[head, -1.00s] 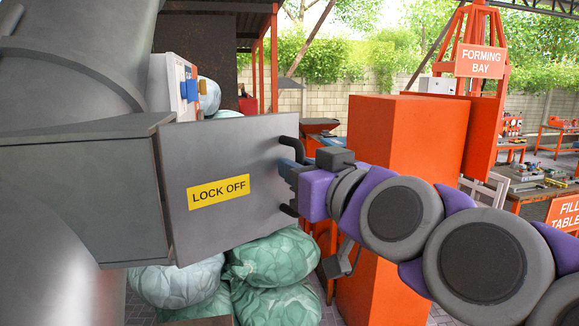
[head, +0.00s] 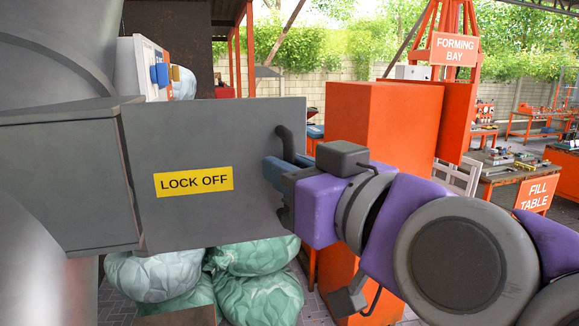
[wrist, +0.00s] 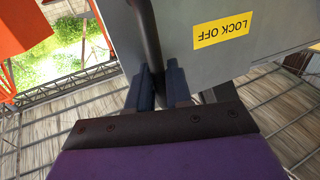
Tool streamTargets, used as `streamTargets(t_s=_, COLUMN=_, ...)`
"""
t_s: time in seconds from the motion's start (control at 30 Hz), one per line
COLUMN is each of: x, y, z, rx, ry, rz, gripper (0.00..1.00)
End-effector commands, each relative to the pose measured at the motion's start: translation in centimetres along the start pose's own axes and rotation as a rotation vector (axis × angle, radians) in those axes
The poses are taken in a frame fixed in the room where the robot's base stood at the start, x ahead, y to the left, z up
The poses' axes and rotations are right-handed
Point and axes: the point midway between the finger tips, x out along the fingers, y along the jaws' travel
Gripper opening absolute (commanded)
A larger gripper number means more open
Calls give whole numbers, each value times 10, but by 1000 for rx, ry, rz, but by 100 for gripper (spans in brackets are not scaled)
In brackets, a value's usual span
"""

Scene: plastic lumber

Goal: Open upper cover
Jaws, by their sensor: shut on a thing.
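The upper cover (head: 220,140) is a flat grey panel with a yellow LOCK OFF label (head: 193,181). It stands out to the right from a dark grey housing (head: 65,185), its left edge against it. A dark bar handle (head: 284,140) runs upright along its right edge. My gripper (head: 276,172) reaches in from the right and is shut on the handle. In the wrist view my fingers (wrist: 160,88) sit either side of the handle (wrist: 148,35), with the cover (wrist: 190,60) close behind. The exact finger contact is partly hidden.
A large orange block (head: 378,125) stands behind my arm. Stacked green sacks (head: 255,290) lie below the cover. A white control box (head: 130,65) is behind the housing. A work table (head: 500,170) stands at the right, with open paved floor near it.

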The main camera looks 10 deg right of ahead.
Motion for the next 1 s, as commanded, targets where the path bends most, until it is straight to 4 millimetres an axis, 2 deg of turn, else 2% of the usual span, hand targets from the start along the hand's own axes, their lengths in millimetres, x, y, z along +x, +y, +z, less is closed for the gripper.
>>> streamTargets(t_s=0.47, x=-2, y=-1, z=-1, rx=0, ry=3, rz=0, gripper=0)
streamTargets(t_s=0.5, x=-2, y=-1, z=-1, rx=0, ry=3, rz=0, gripper=22)
streamTargets(t_s=0.63, x=-2, y=-1, z=-1, rx=0, ry=2, rz=0, gripper=35)
streamTargets(t_s=1.0, x=-2, y=-1, z=0, rx=0, ry=1, rz=0, gripper=35)
